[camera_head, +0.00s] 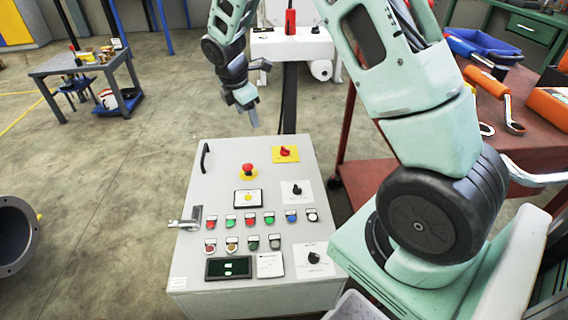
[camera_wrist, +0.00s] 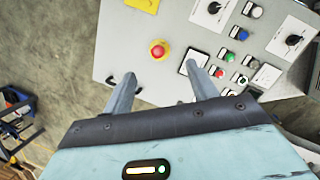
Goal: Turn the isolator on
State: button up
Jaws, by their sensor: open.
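The grey control panel (camera_head: 217,165) stands in front of me with its face up. A red rotary switch (camera_head: 284,152) on a yellow plate sits near its upper right corner and looks like the isolator. In the wrist view only part of the yellow plate (camera_wrist: 143,5) shows at the top edge; the red knob is out of that view. A red mushroom button (camera_head: 248,169) on a yellow base lies left of and below the switch; it also shows in the wrist view (camera_wrist: 158,50). My gripper (camera_head: 248,112) is open and empty, above the panel's far edge and apart from the switch.
Two black rotary knobs (camera_head: 296,189) (camera_head: 314,258) on white plates and several coloured buttons (camera_head: 249,219) cover the panel. A black handle (camera_head: 205,157) sits at its left edge. A red table (camera_head: 480,130) with tools stands to the right.

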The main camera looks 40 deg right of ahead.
aim_at(285, 148)
jog(key=w+d+f+n+h+b, duration=0.2)
jog(key=w+d+f+n+b, duration=0.1)
jog(key=d+f, duration=0.65)
jog(key=b+x, duration=0.1)
jog(key=x, duration=0.4)
jog(key=d+b+x, duration=0.1)
jog(key=x, duration=0.4)
jog(key=b+x, duration=0.2)
jog(key=x, duration=0.4)
jog(key=shift+s+d+r, duration=0.15)
jog(key=shift+s+r, duration=0.15)
jog(key=shift+s, duration=0.15)
jog(key=c, duration=1)
